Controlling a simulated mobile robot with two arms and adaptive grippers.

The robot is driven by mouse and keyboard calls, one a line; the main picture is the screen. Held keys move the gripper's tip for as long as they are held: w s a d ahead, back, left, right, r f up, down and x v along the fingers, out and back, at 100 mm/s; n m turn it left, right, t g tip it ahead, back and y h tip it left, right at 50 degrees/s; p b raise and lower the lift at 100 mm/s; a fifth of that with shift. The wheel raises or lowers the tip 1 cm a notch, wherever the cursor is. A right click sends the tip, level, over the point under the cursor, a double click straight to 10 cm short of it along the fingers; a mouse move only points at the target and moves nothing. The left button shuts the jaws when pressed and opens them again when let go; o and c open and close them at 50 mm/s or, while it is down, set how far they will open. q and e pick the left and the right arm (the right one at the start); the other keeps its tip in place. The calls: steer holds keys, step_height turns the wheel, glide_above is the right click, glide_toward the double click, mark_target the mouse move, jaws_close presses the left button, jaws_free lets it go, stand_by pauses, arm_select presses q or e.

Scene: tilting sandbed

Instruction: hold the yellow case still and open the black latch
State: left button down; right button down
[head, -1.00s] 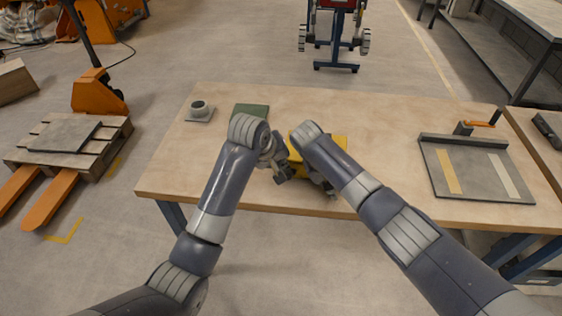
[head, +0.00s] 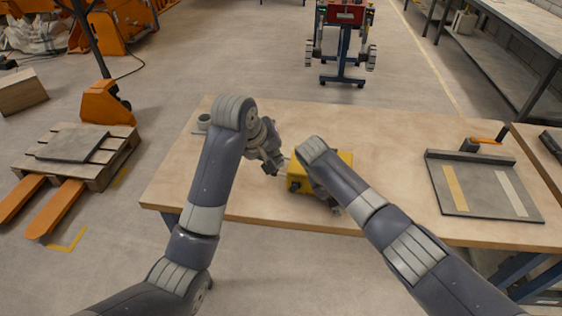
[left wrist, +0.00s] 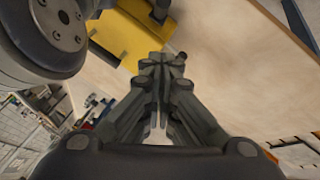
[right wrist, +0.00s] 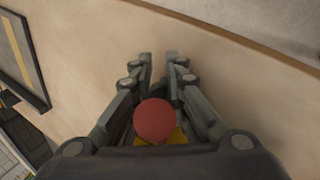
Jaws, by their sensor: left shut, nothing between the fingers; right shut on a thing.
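The yellow case (head: 297,177) sits near the table's front edge, partly hidden by my right arm; it also shows in the left wrist view (left wrist: 125,38). A dark part on its edge in that view looks like the black latch (left wrist: 158,12); its position is unclear. My left gripper (head: 274,167) is shut and empty, left of the case and apart from it; its fingertips (left wrist: 163,62) point toward the case. My right gripper (head: 335,206) is over the case. In the right wrist view its fingers (right wrist: 158,62) flank a red round knob (right wrist: 155,120) with yellow behind it.
A grey tray (head: 480,200) with two stripes lies at the right of the table (head: 400,150). A small grey round fitting (head: 203,121) stands at the back left, partly hidden by my left arm. The table between case and tray is clear.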

steer(key=shift+r, duration=0.1)
arm_select(q)
steer(key=v, duration=0.3)
steer(key=shift+s+a+r, duration=0.1)
steer(key=shift+s+r, duration=0.05)
steer(key=shift+s, duration=0.2)
arm_select(e)
steer(key=c, duration=1.4)
jaws_free()
